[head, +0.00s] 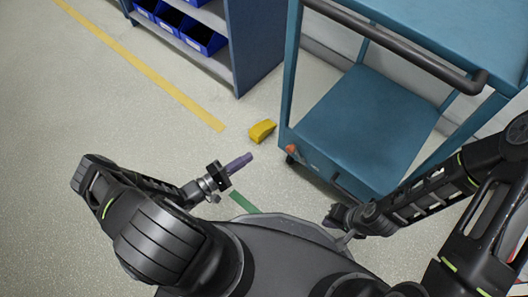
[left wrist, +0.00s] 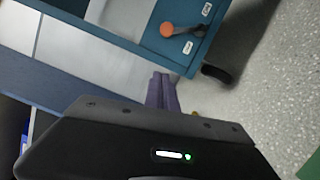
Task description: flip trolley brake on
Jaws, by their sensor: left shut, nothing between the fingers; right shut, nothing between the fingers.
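The blue trolley (head: 365,125) stands ahead of me on the right, with a dark push handle along its top. Its brake lever, with an orange knob (head: 291,149), is low at the near left corner. In the left wrist view the orange knob (left wrist: 167,29) sits on a dark lever between two small white labels, too small to read surely. My left gripper (head: 249,157) is shut and empty, left of the knob and apart from it. Its purple fingers (left wrist: 162,92) show in the left wrist view. My right gripper (head: 337,217) is shut and empty, in front of the trolley.
A yellow wedge (head: 262,131) lies on the floor just left of the trolley. A shelf unit (head: 255,45) with blue bins (head: 203,39) stands at the back. A yellow line (head: 150,75) and a green strip (head: 243,202) mark the floor. The floor at left is clear.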

